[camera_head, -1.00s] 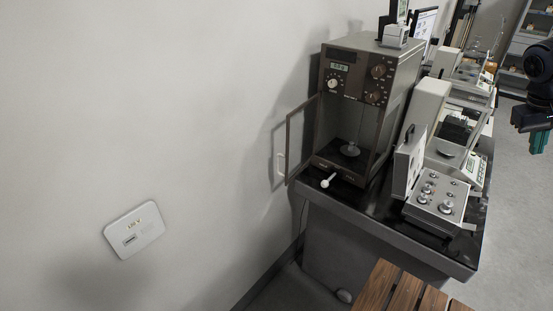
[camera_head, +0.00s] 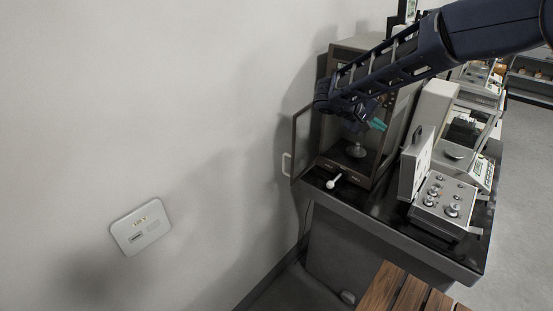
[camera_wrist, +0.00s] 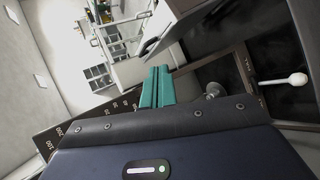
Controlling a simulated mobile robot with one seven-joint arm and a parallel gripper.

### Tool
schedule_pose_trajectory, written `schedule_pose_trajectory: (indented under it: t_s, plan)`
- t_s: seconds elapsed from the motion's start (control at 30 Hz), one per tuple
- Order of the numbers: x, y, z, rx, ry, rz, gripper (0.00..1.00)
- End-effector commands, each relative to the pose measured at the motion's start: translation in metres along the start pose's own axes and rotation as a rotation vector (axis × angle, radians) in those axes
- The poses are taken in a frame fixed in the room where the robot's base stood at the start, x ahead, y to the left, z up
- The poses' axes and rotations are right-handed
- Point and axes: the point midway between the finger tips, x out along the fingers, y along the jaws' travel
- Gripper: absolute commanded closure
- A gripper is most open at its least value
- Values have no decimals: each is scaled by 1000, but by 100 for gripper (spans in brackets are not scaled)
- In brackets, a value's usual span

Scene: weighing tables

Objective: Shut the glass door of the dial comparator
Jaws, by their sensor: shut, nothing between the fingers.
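The dial comparator (camera_head: 340,62) is a tall brown-grey cabinet at the back left of the dark table. Its glass door (camera_head: 301,148) is hinged at the cabinet's left edge and stands open toward the wall, with a pale handle (camera_head: 286,165) on its free edge. My gripper (camera_head: 377,124) has green fingers, shut and empty, in front of the cabinet's opening; whether they reach inside I cannot tell. My arm hides most of the dials. In the wrist view the green fingers (camera_wrist: 156,88) are together, near the round pan (camera_wrist: 214,90).
A white-knobbed lever (camera_head: 333,182) sticks out at the cabinet's front base and shows in the wrist view (camera_wrist: 297,79). A wooden slatted seat (camera_head: 400,290) is in front. The wall is close behind the door.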

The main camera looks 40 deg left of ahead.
Motion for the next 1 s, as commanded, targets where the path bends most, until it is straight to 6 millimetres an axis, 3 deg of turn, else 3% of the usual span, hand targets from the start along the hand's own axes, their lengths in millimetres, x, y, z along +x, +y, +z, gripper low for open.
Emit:
schedule_pose_trajectory:
  t_s: [0.03,0.1,0.3,0.5,0.7,0.83,1.0]
  plan:
    - [-18,-22,-12,-20,29,36,100]
    - [-40,-48,-27,-38,69,86,100]
    - [-110,-129,-57,-74,201,229,100]
    - [-182,-220,-67,-94,353,366,100]
    - [-251,-312,-56,-94,517,482,100]
    - [-280,-352,-46,-88,594,529,100]
    - [-295,-375,-38,-83,638,556,100]
